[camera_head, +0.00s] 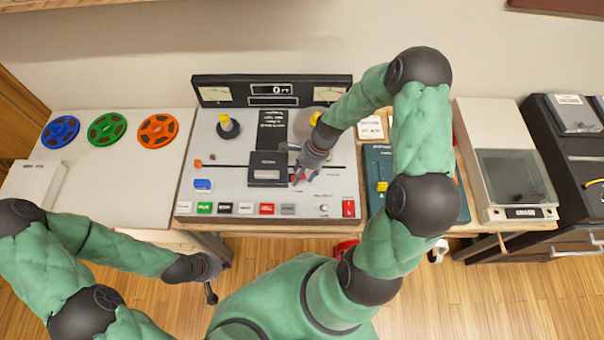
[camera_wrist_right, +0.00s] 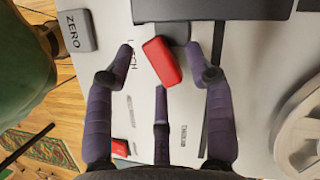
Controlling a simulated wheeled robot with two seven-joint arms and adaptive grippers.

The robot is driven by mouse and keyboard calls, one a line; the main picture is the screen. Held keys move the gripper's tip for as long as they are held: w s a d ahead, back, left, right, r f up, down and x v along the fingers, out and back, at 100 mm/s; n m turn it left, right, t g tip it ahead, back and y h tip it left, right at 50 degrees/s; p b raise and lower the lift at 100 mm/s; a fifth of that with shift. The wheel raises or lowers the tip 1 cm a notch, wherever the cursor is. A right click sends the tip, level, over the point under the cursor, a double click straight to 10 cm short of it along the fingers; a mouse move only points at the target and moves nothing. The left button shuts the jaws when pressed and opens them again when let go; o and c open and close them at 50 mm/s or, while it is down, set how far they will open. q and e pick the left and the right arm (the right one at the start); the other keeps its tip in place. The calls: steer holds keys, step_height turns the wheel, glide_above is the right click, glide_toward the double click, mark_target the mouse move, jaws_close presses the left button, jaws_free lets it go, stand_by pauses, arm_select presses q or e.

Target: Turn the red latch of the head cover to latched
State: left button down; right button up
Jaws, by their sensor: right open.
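The head cover (camera_head: 267,168) is a dark box in the middle of the tape machine's grey deck; its edge also shows at the top of the right wrist view (camera_wrist_right: 230,9). The red latch (camera_wrist_right: 162,61) is a small block beside the cover, tilted in that view, with partly hidden lettering on the deck next to it. My right gripper (camera_head: 301,178) is over the deck at the cover's right side. Its fingers are open around the latch, with visible gaps on both sides. My left gripper (camera_head: 213,281) hangs low in front of the table, far from the machine; its fingers are unclear.
Blue (camera_head: 60,131), green and orange reels lie on the left table. A row of buttons (camera_head: 235,208) lines the deck's front. A grey ZERO button (camera_wrist_right: 77,31) sits near the latch. A blue-green panel (camera_head: 380,165) and a turntable (camera_head: 512,175) stand to the right.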

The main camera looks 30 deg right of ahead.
jaws_close()
steer(key=m+p, duration=0.1)
steer(key=m+t+p, duration=0.1)
steer(key=shift+s+a+r+m, duration=0.1)
steer(key=shift+r+m, duration=0.1)
steer(key=shift+m, duration=0.1)
steer(key=shift+f+m, duration=0.1)
steer(key=shift+m, duration=0.5)
steer(key=shift+f+m+t+h, duration=0.1)
steer(key=shift+m+t+h, duration=0.3)
steer(key=shift+m, duration=0.5)
jaws_free()
steer(key=shift+w, duration=0.2)
